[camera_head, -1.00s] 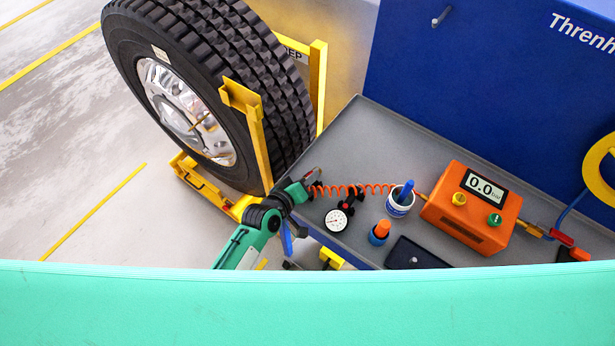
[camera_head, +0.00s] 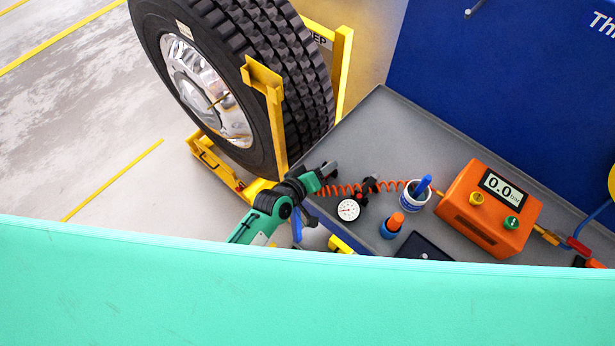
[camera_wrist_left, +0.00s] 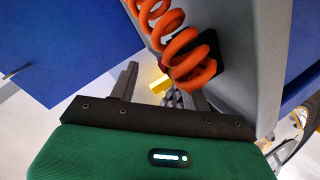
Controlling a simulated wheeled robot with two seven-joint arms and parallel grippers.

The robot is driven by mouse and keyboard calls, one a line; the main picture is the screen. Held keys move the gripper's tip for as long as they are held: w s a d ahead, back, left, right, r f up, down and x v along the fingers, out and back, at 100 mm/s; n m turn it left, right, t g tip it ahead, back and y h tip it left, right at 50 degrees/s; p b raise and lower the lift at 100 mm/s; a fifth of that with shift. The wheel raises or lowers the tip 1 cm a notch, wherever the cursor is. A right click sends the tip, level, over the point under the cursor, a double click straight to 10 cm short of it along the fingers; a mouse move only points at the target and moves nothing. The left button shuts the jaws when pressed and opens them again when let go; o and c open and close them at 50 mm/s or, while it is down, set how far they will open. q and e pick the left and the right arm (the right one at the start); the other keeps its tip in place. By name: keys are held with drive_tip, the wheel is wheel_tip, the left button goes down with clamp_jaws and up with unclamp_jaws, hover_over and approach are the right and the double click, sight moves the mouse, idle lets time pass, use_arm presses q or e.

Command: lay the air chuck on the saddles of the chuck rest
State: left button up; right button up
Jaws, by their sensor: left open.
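My left gripper (camera_head: 325,174) is open at the near left edge of the grey bench top, beside the end of the orange coiled hose (camera_head: 362,187). In the left wrist view the coil (camera_wrist_left: 183,55) passes close in front of the fingers (camera_wrist_left: 160,88). The air chuck at the hose end is mostly hidden by coil and gripper, and I cannot tell whether it touches a finger or the rest. A small black stand (camera_head: 369,187) by the coil looks like the chuck rest; its saddles are not clear. A black plate (camera_wrist_left: 207,50) shows behind the coil.
A round white gauge (camera_head: 348,210), a white cup (camera_head: 408,199) with a blue item, an orange-capped bottle (camera_head: 392,225) and an orange inflator box (camera_head: 489,210) crowd the bench. A large truck wheel (camera_head: 290,90) in a yellow stand is beyond. A green surface (camera_head: 300,300) blocks the near view.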

use_arm(q)
drive_tip(key=b+v, duration=0.2)
drive_tip(key=v, duration=1.1)
drive_tip(key=shift+r, duration=0.2)
drive_tip(key=shift+a, duration=0.1)
idle(0.3)
drive_tip(key=s+a+f+m+g+y, duration=0.1)
drive_tip(key=s+a+f+g+y, duration=0.2)
drive_tip(key=f, duration=0.8)
drive_tip(key=s+a+f+m+y, duration=0.15)
drive_tip(key=a+f, duration=0.25)
drive_tip(key=f, duration=0.7)
drive_tip(key=s+a+f+g+y, duration=0.15)
drive_tip(key=s+a+f, duration=0.25)
drive_tip(key=f, duration=0.7)
drive_tip(key=s+a+f+m+g+y, duration=0.1)
drive_tip(key=s+a+f+g, duration=0.2)
drive_tip(key=s+f, duration=0.5)
drive_tip(key=s+a+f+m+g+y, duration=0.1)
drive_tip(key=s+a+f+m+g, duration=0.1)
drive_tip(key=s+f, duration=0.7)
drive_tip(key=s+a+g, duration=0.1)
drive_tip(key=s+a, duration=0.1)
drive_tip(key=s, duration=0.6)
drive_tip(key=shift+s+a+f, duration=0.2)
drive_tip(key=shift+a+f, duration=0.05)
drive_tip(key=shift+a, duration=0.05)
